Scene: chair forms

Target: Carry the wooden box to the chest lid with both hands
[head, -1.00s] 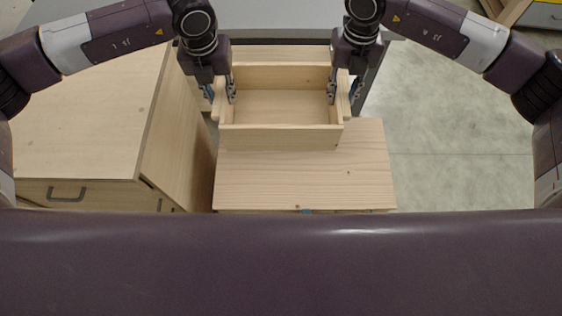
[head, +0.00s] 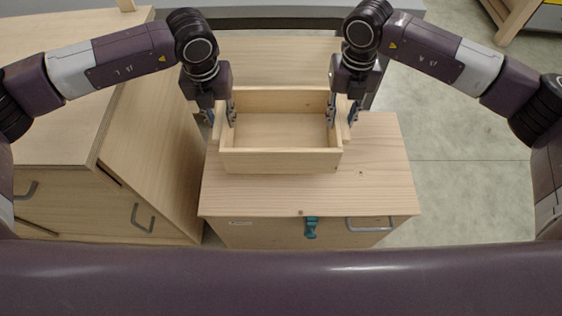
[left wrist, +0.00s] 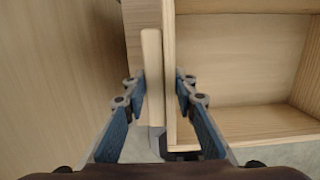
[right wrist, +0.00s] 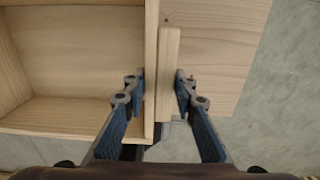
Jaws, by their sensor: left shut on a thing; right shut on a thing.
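The wooden box (head: 280,160) is open-topped, pale and empty, and appears level over the far part of the chest lid (head: 300,194). Whether it touches the lid I cannot tell. My left gripper (head: 220,115) is shut on the handle strip at the box's left side; the strip (left wrist: 152,75) stands between its fingers in the left wrist view. My right gripper (head: 343,113) is shut on the matching strip at the right side, which shows in the right wrist view (right wrist: 167,75). The chest's front has a teal latch (head: 311,228) and a grey handle (head: 370,224).
A wooden cabinet (head: 155,170) with drawer handles stands close on the left of the chest. A grey surface (head: 290,22) runs along the back. Open floor (head: 465,160) lies to the right, with a wooden piece of furniture (head: 510,18) at the far right.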

